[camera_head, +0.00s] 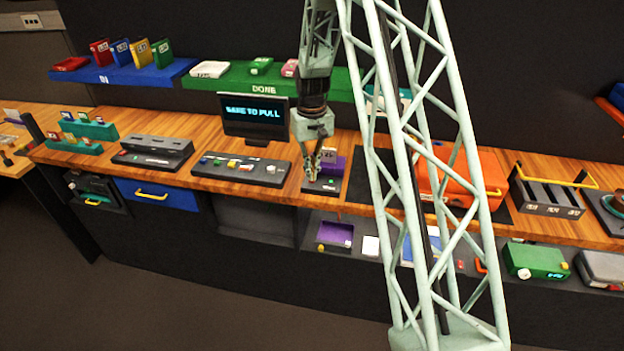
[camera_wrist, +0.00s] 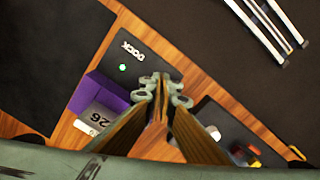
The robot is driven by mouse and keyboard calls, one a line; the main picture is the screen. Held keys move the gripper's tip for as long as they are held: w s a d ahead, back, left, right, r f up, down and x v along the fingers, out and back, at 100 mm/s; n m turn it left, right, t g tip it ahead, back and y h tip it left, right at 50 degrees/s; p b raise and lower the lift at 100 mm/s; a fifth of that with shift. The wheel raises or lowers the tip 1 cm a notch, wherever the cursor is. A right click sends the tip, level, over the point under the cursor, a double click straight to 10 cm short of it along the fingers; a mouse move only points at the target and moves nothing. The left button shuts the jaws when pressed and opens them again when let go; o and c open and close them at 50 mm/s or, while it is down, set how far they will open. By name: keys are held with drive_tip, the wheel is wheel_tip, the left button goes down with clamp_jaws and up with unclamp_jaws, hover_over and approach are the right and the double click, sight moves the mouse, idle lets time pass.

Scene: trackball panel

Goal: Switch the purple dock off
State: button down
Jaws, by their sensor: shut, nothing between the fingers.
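The purple dock (camera_head: 340,166) stands on the wooden bench, right of the screen, on a dark base. In the wrist view its purple block (camera_wrist: 92,88) holds a grey cartridge marked 26 (camera_wrist: 97,118). The base carries the label DOCK, and a small green round spot (camera_wrist: 123,68) shows beside it. I cannot tell whether that is a lamp or a button. My gripper (camera_head: 310,178) is over the dock's left front part, pointing down, shut and empty. In the wrist view its fingertips (camera_wrist: 163,84) are beside the base; contact is unclear, and a switch may be hidden.
A screen (camera_head: 254,116) reads SAFE TO PULL. A dark panel with coloured buttons (camera_head: 240,168) lies left of the dock. A black mat (camera_head: 366,178) and an orange case (camera_head: 462,172) lie to the right.

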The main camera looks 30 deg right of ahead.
drive_tip(key=shift+f+b, duration=0.35)
drive_tip(key=shift+f, duration=0.35)
idle(0.8)
drive_tip(key=shift+r, duration=0.1)
drive_tip(key=shift+r+p, duration=1.35)
drive_tip(key=shift+r, duration=2.05)
